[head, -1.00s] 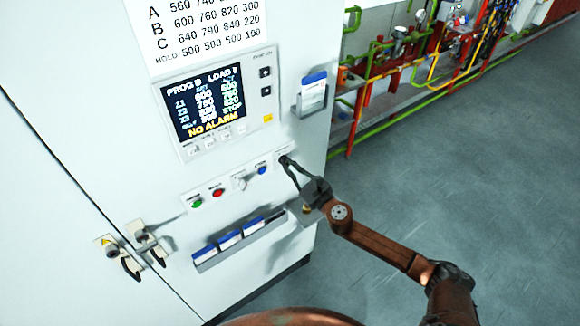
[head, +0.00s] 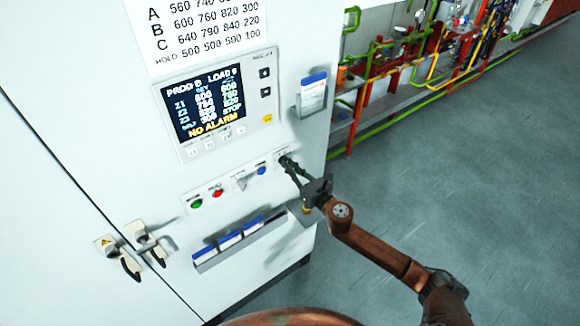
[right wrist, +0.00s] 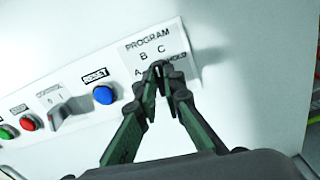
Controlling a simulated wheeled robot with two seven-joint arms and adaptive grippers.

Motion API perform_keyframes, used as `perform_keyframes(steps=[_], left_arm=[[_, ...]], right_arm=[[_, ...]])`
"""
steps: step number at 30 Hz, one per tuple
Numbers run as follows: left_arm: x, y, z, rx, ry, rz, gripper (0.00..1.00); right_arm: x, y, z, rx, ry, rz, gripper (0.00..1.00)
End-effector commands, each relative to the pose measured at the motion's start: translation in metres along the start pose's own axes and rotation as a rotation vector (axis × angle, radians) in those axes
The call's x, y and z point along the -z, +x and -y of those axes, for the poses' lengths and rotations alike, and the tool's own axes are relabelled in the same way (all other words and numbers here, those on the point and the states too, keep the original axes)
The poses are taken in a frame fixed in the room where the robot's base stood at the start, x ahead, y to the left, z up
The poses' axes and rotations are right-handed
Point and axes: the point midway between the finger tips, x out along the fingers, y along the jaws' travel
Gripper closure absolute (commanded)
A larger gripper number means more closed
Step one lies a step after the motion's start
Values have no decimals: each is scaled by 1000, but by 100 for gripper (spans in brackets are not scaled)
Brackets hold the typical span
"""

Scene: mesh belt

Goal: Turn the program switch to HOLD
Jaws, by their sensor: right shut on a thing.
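The program switch (right wrist: 159,67) is a small dark knob on a white plate marked PROGRAM, with A, B, C and HOLD around it. It sits at the right end of the control row. My right gripper (right wrist: 163,72) is shut on the knob, and its fingers hide most of it and part of the lettering. I cannot tell which mark the knob points at. In the head view my right gripper (head: 287,163) reaches the cabinet face from the lower right. My left gripper is not in view.
A blue RESET button (right wrist: 104,95) and a grey selector switch (right wrist: 62,112) are left of the program switch. The display (head: 207,105) reads NO ALARM. A holder with blue-topped cards (head: 230,240) juts out below. Open floor lies to the right.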

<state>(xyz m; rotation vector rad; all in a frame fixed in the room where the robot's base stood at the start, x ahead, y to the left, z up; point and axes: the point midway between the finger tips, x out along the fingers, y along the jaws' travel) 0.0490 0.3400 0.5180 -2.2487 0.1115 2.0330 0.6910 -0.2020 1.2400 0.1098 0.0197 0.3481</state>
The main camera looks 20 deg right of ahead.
Motion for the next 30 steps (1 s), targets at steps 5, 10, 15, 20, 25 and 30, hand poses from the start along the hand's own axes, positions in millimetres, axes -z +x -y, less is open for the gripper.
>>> perform_keyframes(steps=[5, 10, 15, 20, 25, 30], left_arm=[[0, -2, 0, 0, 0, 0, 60], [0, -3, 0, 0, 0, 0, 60], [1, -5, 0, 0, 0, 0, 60], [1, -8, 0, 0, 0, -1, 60], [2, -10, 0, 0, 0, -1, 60], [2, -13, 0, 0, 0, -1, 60]], right_arm=[[0, 0, 1, 1, 169, 1, 100], [0, 0, 2, 1, 331, 1, 100], [0, 0, 2, 1, 492, 1, 100], [0, 0, 3, 1, 643, 1, 100], [1, 0, 4, 2, 790, 1, 100], [1, 0, 5, 2, 913, 2, 100]])
